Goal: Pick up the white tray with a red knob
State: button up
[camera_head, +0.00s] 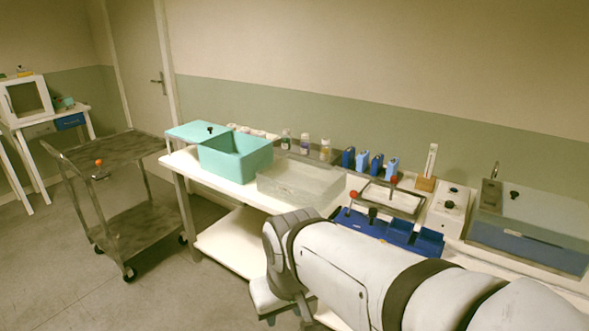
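A white-rimmed tray (415,209) lies on the white bench at the right of centre. A red knob (394,180) shows at its back edge. A second red knob (353,194) stands by its left side, above a blue rack (398,236); I cannot tell which part it belongs to. My gripper (285,314) points down at the lower middle, in front of the bench and to the left of the tray, apart from it. Its fingertips are small and partly cut off by the lower picture edge, so its opening is unclear. My arm hides part of the bench front.
On the bench (178,158) stand a teal bin (235,158), a clear box (300,184), several bottles (325,150), blue bottles (362,160), a white device (448,212) and a blue water bath (527,238). A grey cart (130,212) stands left, with open floor before it.

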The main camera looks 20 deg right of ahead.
aim_at(402, 201)
jog(key=z, duration=0.4)
jog(key=i, duration=1.35)
jog(key=z, duration=1.05)
jog(key=i, duration=0.5)
jog(key=z, duration=0.4)
jog(key=k, duration=0.9)
jog(key=z, duration=0.15)
jog(key=i, duration=0.9)
jog(key=u, duration=0.05)
